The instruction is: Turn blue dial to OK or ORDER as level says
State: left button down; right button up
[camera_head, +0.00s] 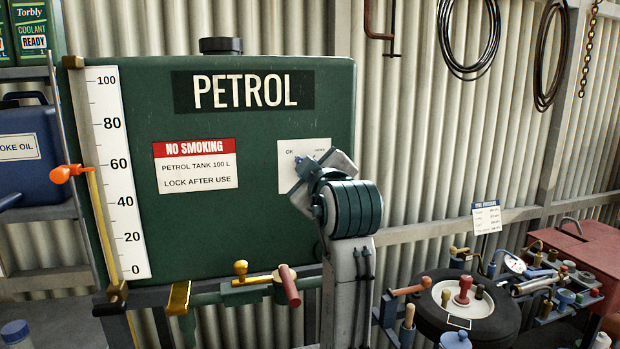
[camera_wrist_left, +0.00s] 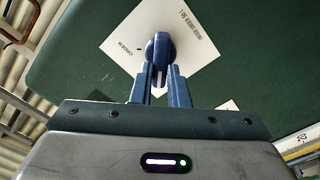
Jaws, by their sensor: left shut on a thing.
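The blue dial (camera_wrist_left: 161,42) sits on a white card (camera_wrist_left: 185,22) on the green petrol tank (camera_head: 260,240). My left gripper (camera_wrist_left: 160,72) is shut on the dial, its blue fingers on either side. In the head view my left wrist hides the dial and part of the card (camera_head: 290,155). The smaller line is hard to read. I cannot tell where the dial points. The level scale (camera_head: 118,180) runs from 0 to 100. An orange float (camera_head: 68,173) and the yellow column's top stand just below 60.
A NO SMOKING label (camera_head: 196,165) is on the tank. Below are a yellow-handled valve (camera_head: 241,268) and a red handle (camera_head: 289,285). A tyre (camera_head: 465,312) and a crowded tool bench (camera_head: 565,275) stand at right. A blue oil can (camera_head: 28,150) is at left.

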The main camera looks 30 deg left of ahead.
pick_arm(q)
jog(key=shift+r, duration=0.15)
pick_arm(e)
jog(key=shift+a+f, duration=0.15)
jog(key=shift+a, duration=0.1)
